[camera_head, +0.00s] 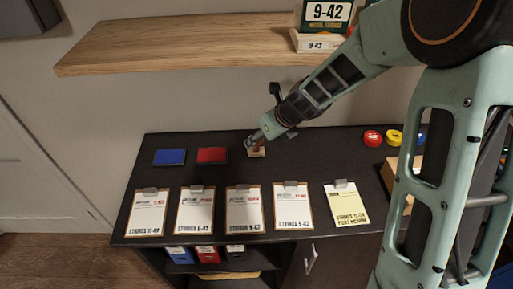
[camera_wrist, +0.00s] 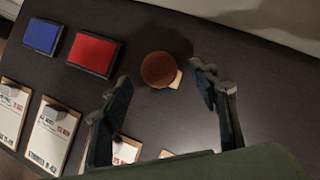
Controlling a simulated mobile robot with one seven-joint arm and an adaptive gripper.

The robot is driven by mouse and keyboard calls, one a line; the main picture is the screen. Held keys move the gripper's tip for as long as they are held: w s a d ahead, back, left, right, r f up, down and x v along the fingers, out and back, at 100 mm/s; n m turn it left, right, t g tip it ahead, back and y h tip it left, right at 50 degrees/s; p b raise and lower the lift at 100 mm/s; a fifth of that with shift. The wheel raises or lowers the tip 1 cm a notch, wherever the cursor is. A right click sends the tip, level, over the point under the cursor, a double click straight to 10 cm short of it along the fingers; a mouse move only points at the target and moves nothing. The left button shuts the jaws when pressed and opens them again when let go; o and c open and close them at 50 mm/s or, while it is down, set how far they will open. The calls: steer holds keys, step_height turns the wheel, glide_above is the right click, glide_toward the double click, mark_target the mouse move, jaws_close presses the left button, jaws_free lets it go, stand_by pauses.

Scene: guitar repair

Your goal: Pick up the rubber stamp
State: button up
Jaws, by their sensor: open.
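The rubber stamp (camera_wrist: 159,69) has a round brown wooden handle on a pale base. In the wrist view it sits on the dark counter, just beyond the gap between my fingertips. My gripper (camera_wrist: 160,82) is open, with one finger on each side of that gap and nothing between them. In the head view my gripper (camera_head: 256,138) is just above the stamp (camera_head: 257,152), partly covering its handle. Whether a finger touches the stamp cannot be told.
A blue ink pad (camera_head: 170,157) and a red ink pad (camera_head: 212,155) lie left of the stamp. Several clipboards (camera_head: 196,210) line the counter's front. Coloured rolls (camera_head: 373,138) sit at the right. A wooden shelf (camera_head: 190,45) overhangs behind. Bare counter (camera_head: 320,155) lies right of the stamp.

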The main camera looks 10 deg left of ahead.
mark_target(256, 147)
steer(key=shift+x, duration=2.65)
steer(key=shift+s+d+f, duration=0.1)
steer(key=shift+s+f, duration=0.05)
steer(key=shift+c, duration=0.2)
steer(key=c, duration=1.2)
